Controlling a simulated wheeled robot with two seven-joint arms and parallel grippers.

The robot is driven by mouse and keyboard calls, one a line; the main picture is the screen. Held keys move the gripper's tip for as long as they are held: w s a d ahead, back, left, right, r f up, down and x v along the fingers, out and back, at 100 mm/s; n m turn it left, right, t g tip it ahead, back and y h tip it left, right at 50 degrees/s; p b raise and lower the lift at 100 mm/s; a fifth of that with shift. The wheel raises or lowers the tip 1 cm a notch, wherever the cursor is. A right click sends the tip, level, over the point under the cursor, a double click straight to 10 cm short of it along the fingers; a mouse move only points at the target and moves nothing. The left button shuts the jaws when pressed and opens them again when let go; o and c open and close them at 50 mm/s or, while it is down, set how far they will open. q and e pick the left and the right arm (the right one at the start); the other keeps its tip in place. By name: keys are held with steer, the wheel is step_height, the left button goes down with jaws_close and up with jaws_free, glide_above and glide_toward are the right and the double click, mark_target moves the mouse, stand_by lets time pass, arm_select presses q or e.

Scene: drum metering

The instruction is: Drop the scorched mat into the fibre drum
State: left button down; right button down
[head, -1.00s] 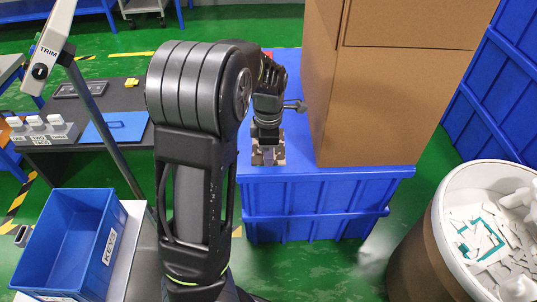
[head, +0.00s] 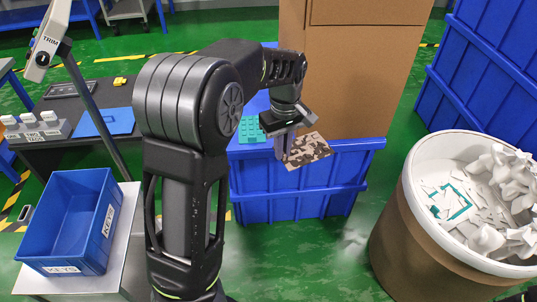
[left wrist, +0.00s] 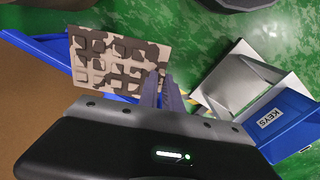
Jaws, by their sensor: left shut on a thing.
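The scorched mat (head: 310,151), a thin beige keypad sheet with dark brown burn patches, hangs from my left gripper (head: 282,146) in front of the blue crate. In the left wrist view the mat (left wrist: 112,62) sticks out to the left of the closed fingers (left wrist: 163,92), pinched at one edge. The fibre drum (head: 420,240) stands at the right, brown-sided with a pale rim. It is open on top and holds white scraps, pale crumpled pieces and a teal frame. The mat is well left of the drum. My right gripper is not seen.
A teal mat (head: 251,130) lies on the blue crate (head: 300,190) beside a tall cardboard box (head: 355,80). A blue KEYS bin (head: 68,225) stands at the left, also in the left wrist view (left wrist: 285,125). Green floor is clear between crate and drum.

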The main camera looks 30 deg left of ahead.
mark_target(310, 160)
arm_select(q)
steer(key=w+d+r+m, duration=0.1)
steer(key=d+m, duration=0.1)
steer(key=w+d+r+m+p, duration=0.1)
steer(key=d+m, duration=0.1)
steer(key=m, duration=0.1)
steer(key=w+d+r+m, duration=0.1)
steer(key=d+m, duration=0.1)
steer(key=m, duration=0.1)
steer(key=shift+w+d+r+p, duration=0.1)
steer(key=shift+d+r+p, duration=0.2)
steer(key=shift+p, duration=0.05)
steer(key=s+d+f+m+p, duration=0.4)
steer(key=f+p, duration=0.3)
steer(key=p, duration=0.5)
steer(key=shift+d+p, duration=0.3)
steer(key=shift+d, duration=0.35)
steer(key=shift+d, duration=0.1)
